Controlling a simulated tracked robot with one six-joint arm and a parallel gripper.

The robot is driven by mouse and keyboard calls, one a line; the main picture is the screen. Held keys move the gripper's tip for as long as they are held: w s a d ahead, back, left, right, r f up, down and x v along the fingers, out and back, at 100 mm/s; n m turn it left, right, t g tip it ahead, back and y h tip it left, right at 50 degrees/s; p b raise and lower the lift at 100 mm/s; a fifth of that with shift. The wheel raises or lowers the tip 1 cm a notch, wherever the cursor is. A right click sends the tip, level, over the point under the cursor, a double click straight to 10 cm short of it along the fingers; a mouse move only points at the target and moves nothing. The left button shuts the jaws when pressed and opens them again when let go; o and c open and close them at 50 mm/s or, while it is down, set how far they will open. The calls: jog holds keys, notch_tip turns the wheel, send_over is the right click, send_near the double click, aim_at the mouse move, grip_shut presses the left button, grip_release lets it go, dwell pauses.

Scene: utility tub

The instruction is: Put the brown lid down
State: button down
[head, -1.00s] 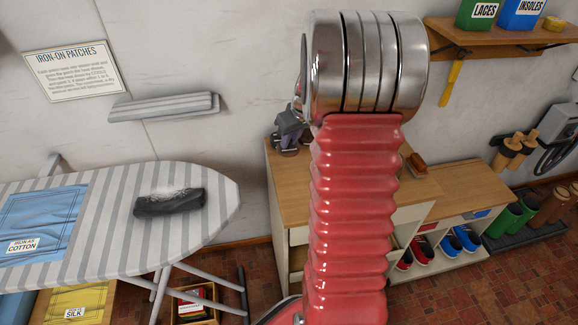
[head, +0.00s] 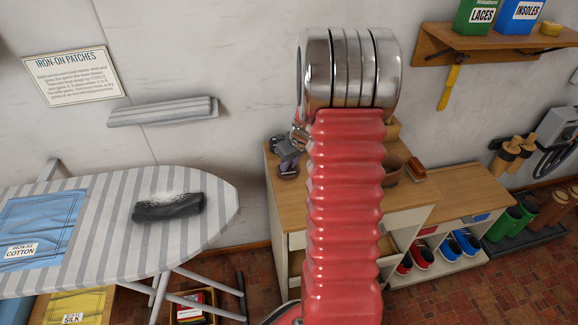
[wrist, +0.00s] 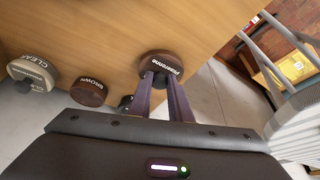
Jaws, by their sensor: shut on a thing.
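In the wrist view, my gripper (wrist: 166,90) has its two purple-grey fingers closed on a round dark brown lid (wrist: 165,64). White lettering on the lid is tilted and hard to read. The lid is over the wooden top of a cabinet (wrist: 105,35), close to its edge; I cannot tell whether it touches the wood. Left of it is a round dark brown piece marked BROWN (wrist: 88,91), and further left a beige one marked CLEAR (wrist: 33,72). In the head view my red arm hides the gripper and the held lid.
The cabinet top (head: 408,199) shows on both sides of my arm, with small dark items (head: 286,158) at its left and a brown brush (head: 416,168) at its right. A striped ironing board (head: 110,240) stands left. A wall shelf (head: 490,46) is upper right.

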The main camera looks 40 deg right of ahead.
jog(key=shift+f, duration=0.65)
jog(key=c, duration=1.6)
grip_release()
jog(key=shift+f, duration=0.1)
jog(key=shift+c, duration=0.2)
jog(key=v, duration=1.2)
jog(key=shift+a, duration=0.1)
